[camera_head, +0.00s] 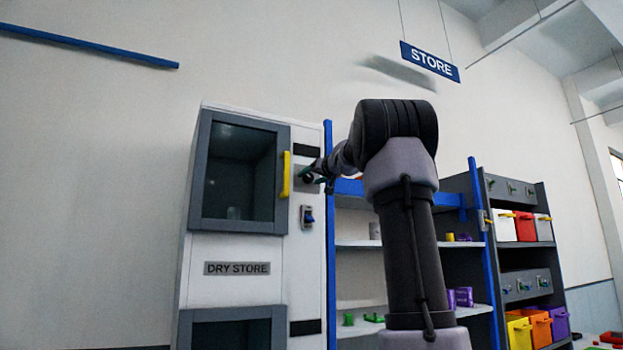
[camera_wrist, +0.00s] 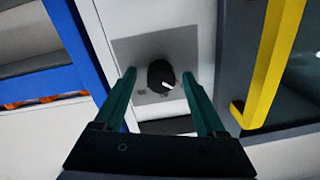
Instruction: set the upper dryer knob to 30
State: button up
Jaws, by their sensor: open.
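I cannot read any scale numbers. My gripper (camera_wrist: 161,88) is open, with one green finger on each side of the knob and gaps between; I cannot tell its exact depth. In the head view my gripper (camera_head: 316,181) is at the upper panel of the white DRY STORE cabinet (camera_head: 235,285), and the knob is mostly hidden by it.
The upper glass door (camera_head: 240,172) has a yellow handle (camera_head: 286,175), close beside my gripper; the handle also shows in the wrist view (camera_wrist: 270,65). A switch (camera_head: 307,216) sits below the knob. A blue-framed shelf (camera_head: 350,243) stands right of the cabinet.

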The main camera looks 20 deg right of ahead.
grip_shut()
jog(key=m, duration=0.5)
jog(key=shift+m, duration=0.4)
jog(key=m, duration=0.4)
jog(key=shift+m, duration=0.3)
jog(key=m, duration=0.5)
jog(key=shift+h, duration=0.3)
jog(key=m, duration=0.4)
jog(key=shift+f+m, duration=0.1)
jog(key=shift+m, duration=0.3)
